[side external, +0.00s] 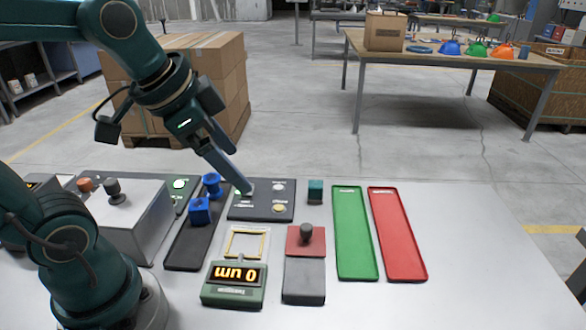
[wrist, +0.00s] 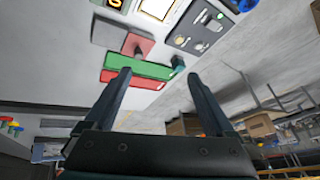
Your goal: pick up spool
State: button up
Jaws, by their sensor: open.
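A blue spool-like piece (side external: 211,185) sits toward the far end of a long black tray (side external: 186,249). A second blue piece (side external: 200,211), blockier with a round mark on its side, sits just nearer in the same tray. I cannot tell for certain which is the spool. My gripper (side external: 246,189) points down to the right of both, over a dark panel with round spots (side external: 262,207). In the wrist view my gripper (wrist: 158,78) is open, with nothing between its fingers. A blue piece (wrist: 245,88) shows there to the right, outside the fingers.
A teal block (side external: 315,190) stands right of the panel. A red block with a dark knob (side external: 306,236), a green tray (side external: 354,240) and a red tray (side external: 398,240) lie further right. A grey box with knobs (side external: 115,225) stands left.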

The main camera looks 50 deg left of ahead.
jog(key=w+a+g, duration=0.1)
jog(key=w+a, duration=0.3)
jog(key=g, duration=0.2)
send_near(211, 178)
jog(key=w+d, duration=0.4)
jog(key=a+f+n, duration=0.1)
jog(key=s+a+f+n, duration=0.1)
jog(key=a+f, duration=0.1)
jog(key=s+a+f+n+g, duration=0.1)
jog(key=f, duration=0.1)
jog(key=shift+s+a+f, duration=0.1)
jog(key=shift+a+f, duration=0.1)
jog(key=shift+f, duration=0.05)
jog(key=shift+w+f, duration=0.2)
jog(key=shift+f, duration=1)
jog(key=shift+w+f, duration=0.15)
jog(key=shift+f, duration=1.05)
grip_shut()
